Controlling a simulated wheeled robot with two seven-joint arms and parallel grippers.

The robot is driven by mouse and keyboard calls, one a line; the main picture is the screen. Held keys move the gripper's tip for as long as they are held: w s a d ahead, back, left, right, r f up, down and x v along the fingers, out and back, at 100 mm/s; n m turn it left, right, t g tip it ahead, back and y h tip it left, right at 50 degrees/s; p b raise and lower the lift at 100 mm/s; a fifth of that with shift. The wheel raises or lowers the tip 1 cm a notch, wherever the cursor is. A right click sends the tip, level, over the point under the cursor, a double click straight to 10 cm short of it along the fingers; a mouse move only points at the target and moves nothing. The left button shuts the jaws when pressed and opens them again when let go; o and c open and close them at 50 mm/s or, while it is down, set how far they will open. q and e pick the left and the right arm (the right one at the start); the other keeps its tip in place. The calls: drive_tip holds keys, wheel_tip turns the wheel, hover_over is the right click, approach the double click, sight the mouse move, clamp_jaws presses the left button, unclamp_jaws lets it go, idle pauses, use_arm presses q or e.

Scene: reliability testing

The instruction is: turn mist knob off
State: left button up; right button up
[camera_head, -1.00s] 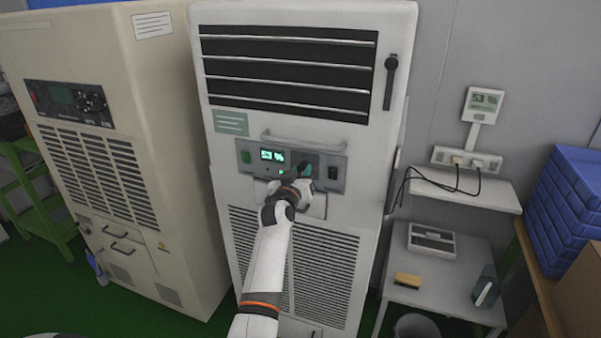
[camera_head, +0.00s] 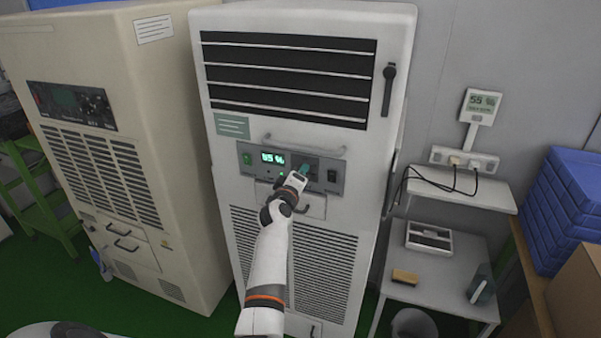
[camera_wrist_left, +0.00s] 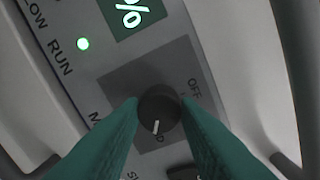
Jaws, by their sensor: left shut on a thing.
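The mist knob (camera_wrist_left: 159,113) is a round black dial with a white pointer line, on a dark grey plate of the control panel. In the left wrist view its pointer is directed down and slightly left, away from the "OFF" label at upper right. My left gripper (camera_wrist_left: 160,118) has its two green fingers shut on the knob, one on each side. In the head view my left gripper (camera_head: 303,170) reaches the right part of the panel (camera_head: 250,171) and hides the knob. My right gripper is not in view.
The white humidifier cabinet (camera_head: 294,18) carries a handle bar (camera_head: 305,146) above the panel and a lit green display (camera_head: 272,157). A beige machine (camera_head: 165,80) stands at left. A side table (camera_head: 430,285) and blue crates (camera_head: 562,210) are at right.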

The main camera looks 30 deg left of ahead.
use_arm(q)
drive_tip(key=shift+a+f+n+t+h+p, duration=0.25)
drive_tip(key=shift+n+p, duration=1.25)
drive_tip(key=shift+n, duration=4.45)
drive_tip(key=shift+d+r+n+t+h+p, duration=0.2)
drive_tip(key=shift+n+h+p, duration=0.85)
drive_tip(key=shift+n, duration=4.9)
drive_tip(key=shift+y+p, duration=0.45)
drive_tip(key=shift+y, duration=0.05)
drive_tip(key=o, duration=1)
drive_tip(key=shift+a, duration=0.1)
drive_tip(key=shift+c, duration=0.2)
drive_tip(key=shift+f, duration=0.1)
